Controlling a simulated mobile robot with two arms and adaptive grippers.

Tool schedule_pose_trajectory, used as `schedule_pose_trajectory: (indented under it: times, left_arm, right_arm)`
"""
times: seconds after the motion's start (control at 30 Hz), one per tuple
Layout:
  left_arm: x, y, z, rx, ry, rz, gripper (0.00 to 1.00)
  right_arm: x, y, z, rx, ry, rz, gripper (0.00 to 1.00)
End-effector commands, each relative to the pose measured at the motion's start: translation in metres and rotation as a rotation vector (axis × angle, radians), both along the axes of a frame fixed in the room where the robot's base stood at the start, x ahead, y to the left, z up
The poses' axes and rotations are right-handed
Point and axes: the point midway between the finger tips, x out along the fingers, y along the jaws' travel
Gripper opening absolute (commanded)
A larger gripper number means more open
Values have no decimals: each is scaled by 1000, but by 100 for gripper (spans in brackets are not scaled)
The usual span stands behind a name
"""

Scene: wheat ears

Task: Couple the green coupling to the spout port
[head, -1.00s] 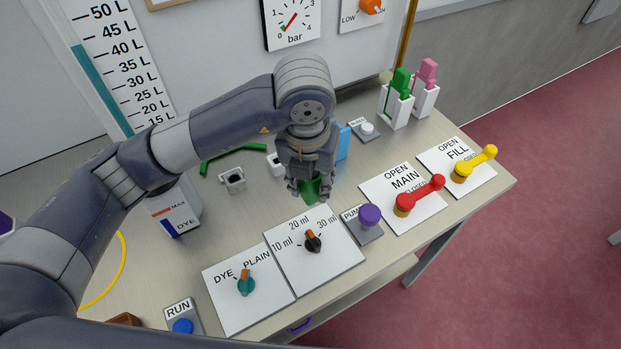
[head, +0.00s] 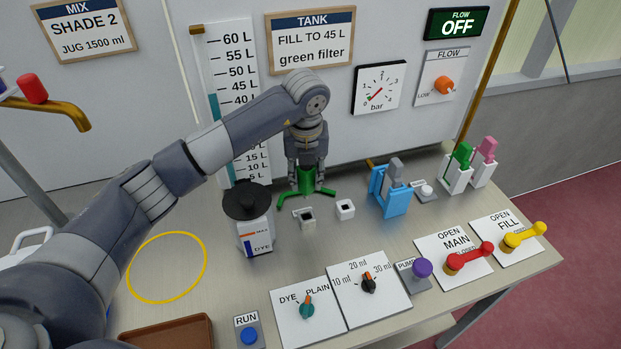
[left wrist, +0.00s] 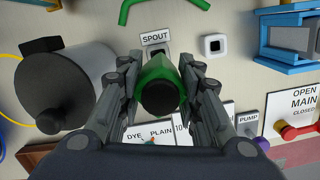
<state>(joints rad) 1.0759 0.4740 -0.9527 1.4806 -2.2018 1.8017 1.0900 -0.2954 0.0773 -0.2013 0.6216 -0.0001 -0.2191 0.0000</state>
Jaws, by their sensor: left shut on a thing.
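My left gripper (head: 306,168) is shut on the green coupling (head: 306,184) and holds it above the table near the back board. In the left wrist view the coupling (left wrist: 160,84) sits between the fingers (left wrist: 162,90), its dark round end facing the camera. The spout port (head: 304,217) is a small pale block with a dark opening. In the left wrist view it shows just beyond the coupling, partly covered, beside the SPOUT label (left wrist: 156,38). The coupling looks apart from the port. My right gripper is not in view.
A similar pale socket (head: 345,209) stands right of the spout port. A green hose (head: 326,191) lies behind. The dye container (head: 254,229) is at the left, a blue holder (head: 391,203) at the right. Dial panels (head: 368,290) and valve handles (head: 468,256) line the front.

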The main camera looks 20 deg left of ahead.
Motion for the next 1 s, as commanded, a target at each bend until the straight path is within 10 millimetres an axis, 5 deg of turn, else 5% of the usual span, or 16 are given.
schedule_pose_trajectory:
  times: [0.33,0.6,1.0]
  left_arm:
    - [-1,0,-5,1,0,-1,6]
    - [0,-1,-28,0,0,-1,6]
    - [-1,-1,-58,0,0,-1,6]
  right_arm:
    - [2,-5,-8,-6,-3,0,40]
    - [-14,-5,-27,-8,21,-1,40]
    - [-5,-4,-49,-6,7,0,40]
